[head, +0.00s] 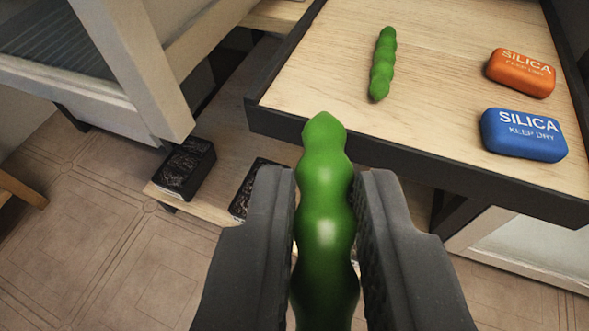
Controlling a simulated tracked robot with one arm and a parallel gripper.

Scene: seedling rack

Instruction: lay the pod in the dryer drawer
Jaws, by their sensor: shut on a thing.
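My gripper (325,180) is shut on a green, bumpy pod (325,235), which sits between the two dark jaws. The pod's tip points away from me, towards the shelf, and its near end runs out of the bottom of the picture. A second, similar green pod (383,65) lies on a wooden shelf (325,75) with a dark edge, beyond my gripper. A pale, open-topped frame with a dark ribbed bed (60,40) is at the upper left; it may be the dryer drawer, but I cannot tell for sure.
An orange silica block (521,73) and a blue silica block (523,135) lie on the shelf's right side. A lower wooden shelf holds black pots of dark soil (185,167), one partly hidden by my jaw. The tiled floor (90,220) is open at lower left.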

